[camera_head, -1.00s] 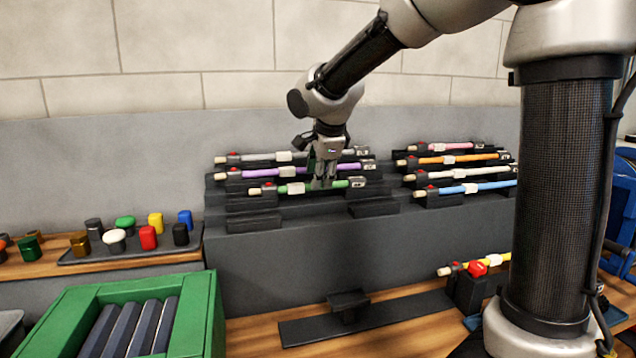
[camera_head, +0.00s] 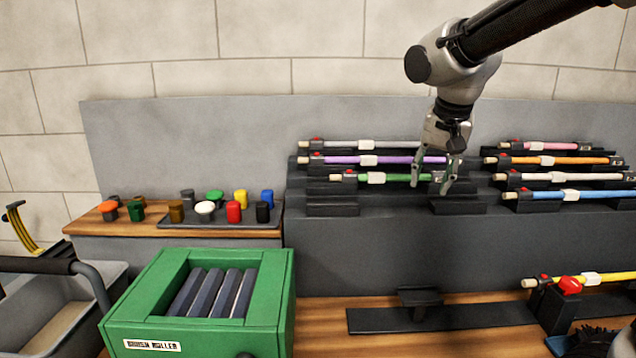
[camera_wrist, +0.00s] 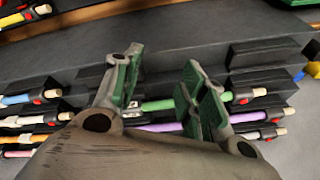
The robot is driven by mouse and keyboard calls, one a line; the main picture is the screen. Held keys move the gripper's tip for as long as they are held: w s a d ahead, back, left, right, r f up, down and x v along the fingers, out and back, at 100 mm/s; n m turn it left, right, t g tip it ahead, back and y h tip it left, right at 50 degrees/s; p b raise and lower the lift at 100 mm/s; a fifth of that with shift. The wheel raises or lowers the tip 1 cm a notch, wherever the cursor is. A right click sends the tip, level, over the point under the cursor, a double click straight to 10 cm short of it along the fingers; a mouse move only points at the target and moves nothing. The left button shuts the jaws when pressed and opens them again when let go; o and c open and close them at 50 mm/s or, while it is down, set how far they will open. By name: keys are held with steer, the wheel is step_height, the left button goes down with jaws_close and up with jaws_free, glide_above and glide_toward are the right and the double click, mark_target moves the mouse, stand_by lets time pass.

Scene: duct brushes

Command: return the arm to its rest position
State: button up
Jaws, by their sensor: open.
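My gripper (camera_head: 431,171) is open in front of the stepped rack, its fingers pointing down beside the right end of the green brush (camera_head: 398,177). In the wrist view my gripper (camera_wrist: 160,95) has its two green-padded fingers apart, with the green brush (camera_wrist: 158,105) and the purple brush (camera_wrist: 160,127) showing in the gap behind them. Nothing is held between the fingers.
The stepped rack (camera_head: 400,240) also holds grey, purple, pink, orange, white and blue brushes. A yellow brush (camera_head: 600,278) lies on a low stand at right. A green roller box (camera_head: 130,310) stands front left, near a tray (camera_head: 220,226) of coloured caps. Open air lies above the rack.

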steer(key=s+d+f+n, duration=0.2)
steer(key=s+d, duration=0.4)
steer(key=s, duration=0.4)
steer(key=s+d+f+n, duration=0.2)
steer(key=s+d, duration=0.4)
steer(key=s, duration=0.4)
steer(key=shift+s+f+n, duration=0.15)
steer(key=shift+s+n, duration=0.15)
steer(key=shift+n, duration=0.3)
steer(key=shift+d, duration=0.1)
